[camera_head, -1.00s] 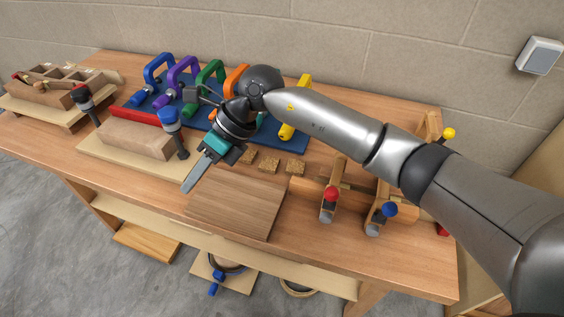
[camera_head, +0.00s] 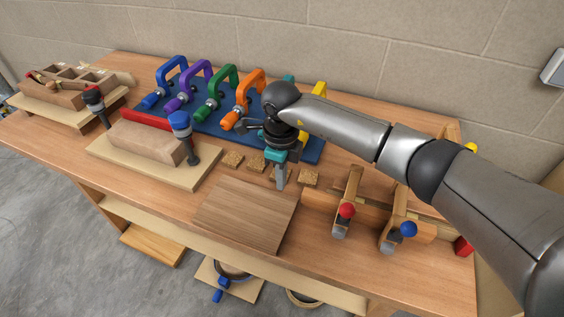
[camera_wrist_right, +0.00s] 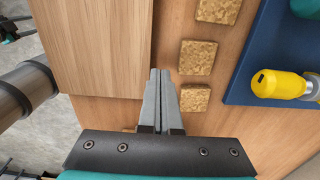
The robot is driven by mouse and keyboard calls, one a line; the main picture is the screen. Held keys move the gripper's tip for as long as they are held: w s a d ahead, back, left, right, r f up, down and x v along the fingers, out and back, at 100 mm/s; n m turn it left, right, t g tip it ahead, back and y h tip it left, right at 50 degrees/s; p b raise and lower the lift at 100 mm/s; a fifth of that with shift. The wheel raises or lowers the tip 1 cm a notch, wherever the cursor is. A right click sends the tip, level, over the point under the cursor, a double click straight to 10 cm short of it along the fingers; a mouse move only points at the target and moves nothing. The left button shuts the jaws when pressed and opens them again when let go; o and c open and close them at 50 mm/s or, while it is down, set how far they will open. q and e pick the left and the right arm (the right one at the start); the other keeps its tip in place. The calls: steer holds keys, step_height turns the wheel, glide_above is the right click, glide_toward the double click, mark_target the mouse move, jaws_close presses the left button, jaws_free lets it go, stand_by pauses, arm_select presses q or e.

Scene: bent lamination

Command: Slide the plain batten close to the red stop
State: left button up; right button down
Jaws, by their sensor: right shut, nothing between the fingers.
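A plain pale wood block (camera_head: 143,142), which looks like the batten, lies on a light base board at the left. A red strip (camera_head: 147,120), which looks like the red stop, stands along its far side. My right gripper (camera_head: 281,184) points down, shut and empty, beside the cork pads and the far edge of the brown panel. Its closed fingers (camera_wrist_right: 160,75) show in the right wrist view, nothing between them.
A brown wood panel (camera_head: 245,216) lies at the front. Cork pads (camera_head: 232,160) lie behind it. A blue mat (camera_head: 213,126) holds several coloured clamps. A clamp with a blue knob (camera_head: 180,123) stands by the pale block. Wooden clamps (camera_head: 347,205) stand at the right.

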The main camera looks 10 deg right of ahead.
mark_target(311, 190)
steer(key=s+d, duration=0.1)
steer(key=d+p, duration=0.1)
steer(key=shift+s+d, duration=0.35)
steer(key=shift+s, duration=0.05)
steer(key=shift+s+d+f, duration=0.1)
steer(key=shift+s+d, duration=0.1)
steer(key=shift+d, duration=0.1)
steer(key=shift+s+d+p, duration=0.3)
steer(key=shift+s+d, duration=0.2)
steer(key=shift+d, duration=0.2)
steer(key=shift+s+d+p, duration=0.25)
steer(key=shift+s+d, duration=0.2)
steer(key=shift+d, duration=0.2)
